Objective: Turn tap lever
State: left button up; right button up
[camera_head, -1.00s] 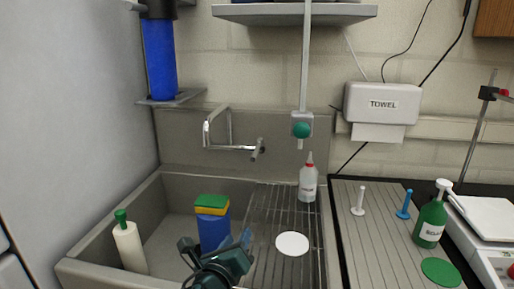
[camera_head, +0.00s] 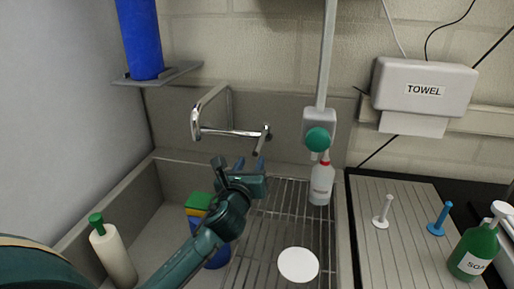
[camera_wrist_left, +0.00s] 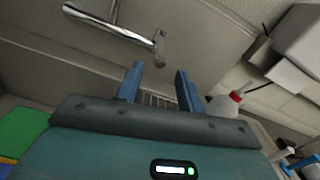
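A chrome tap (camera_head: 228,131) is fixed to the wall above the sink; its bent pipe ends at the right in a short darker end piece (camera_head: 262,140), possibly the lever. The tap also shows in the left wrist view (camera_wrist_left: 112,22), with the end piece (camera_wrist_left: 160,47) just beyond the fingertips. My left gripper (camera_head: 249,164) is below and slightly left of that end piece. In the left wrist view (camera_wrist_left: 159,70) its blue fingers are apart with nothing between them. It appears clear of the tap. My right gripper is not in view.
A pipe with a green knob (camera_head: 318,139) hangs right of the tap, above a red-capped bottle (camera_head: 321,184). A green-and-yellow sponge (camera_head: 198,203) sits on a blue holder below my arm. A white bottle (camera_head: 113,254) stands at left in the sink (camera_head: 175,225). A towel dispenser (camera_head: 425,87) is at right.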

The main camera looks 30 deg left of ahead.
aim_at(254, 155)
pick_arm(q)
jog(key=x, duration=0.7)
jog(key=shift+w, duration=0.3)
grip_shut()
